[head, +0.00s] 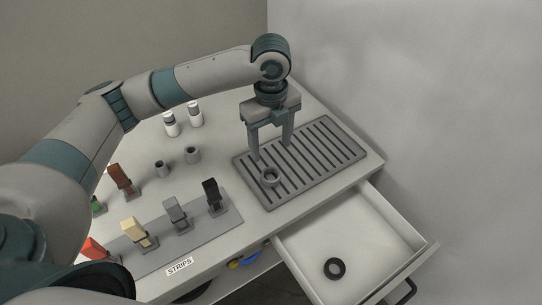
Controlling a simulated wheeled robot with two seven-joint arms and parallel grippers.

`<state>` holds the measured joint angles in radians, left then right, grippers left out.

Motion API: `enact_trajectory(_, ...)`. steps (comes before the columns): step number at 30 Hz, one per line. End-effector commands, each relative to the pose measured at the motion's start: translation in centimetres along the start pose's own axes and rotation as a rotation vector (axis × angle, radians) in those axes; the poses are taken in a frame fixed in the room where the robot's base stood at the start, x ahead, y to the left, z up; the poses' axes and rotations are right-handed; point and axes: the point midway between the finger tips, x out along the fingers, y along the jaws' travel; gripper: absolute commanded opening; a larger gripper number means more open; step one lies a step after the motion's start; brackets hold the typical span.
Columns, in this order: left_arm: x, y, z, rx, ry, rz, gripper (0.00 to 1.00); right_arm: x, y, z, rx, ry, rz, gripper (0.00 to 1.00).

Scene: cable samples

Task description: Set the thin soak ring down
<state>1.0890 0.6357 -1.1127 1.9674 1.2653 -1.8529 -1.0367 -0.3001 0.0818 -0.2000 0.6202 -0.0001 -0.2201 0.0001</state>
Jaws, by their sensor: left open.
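A grey ring (270,184) sits on the dark slatted rack (321,157) near its left front part, just below and in front of my left gripper. A dark, flat ring (328,272) lies in the open drawer at the lower right. I cannot tell for sure which of the two is the thin soak ring. My left gripper (271,151) points down over the rack with its two fingers wide apart. No ring shows between the fingers. Whether a fingertip touches the rack or the grey ring is unclear. My right gripper is not in view.
Several upright coloured strips in holders stand on a grey plate (215,230) behind the "STRIPS" label (180,266). Two small grey cups (193,155) and two white jars (170,125) stand further back. The open drawer (385,238) juts out at the lower right.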

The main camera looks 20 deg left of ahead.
Motion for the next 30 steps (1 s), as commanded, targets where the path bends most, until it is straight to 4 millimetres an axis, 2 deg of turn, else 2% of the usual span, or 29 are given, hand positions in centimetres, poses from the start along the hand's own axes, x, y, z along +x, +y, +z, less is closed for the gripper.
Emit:
enact_trajectory(6, -0.96, -0.01, -0.02, 0.000, 0.000, -0.001, 0.62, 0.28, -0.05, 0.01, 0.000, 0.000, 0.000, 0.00)
enact_trajectory(26, -0.94, 0.00, -0.04, 0.000, 0.001, 0.000, 0.62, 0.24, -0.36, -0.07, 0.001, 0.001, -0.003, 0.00)
enact_trajectory(30, -1.29, -0.02, -0.23, -0.003, 0.004, -0.003, 0.62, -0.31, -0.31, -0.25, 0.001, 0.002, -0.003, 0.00)
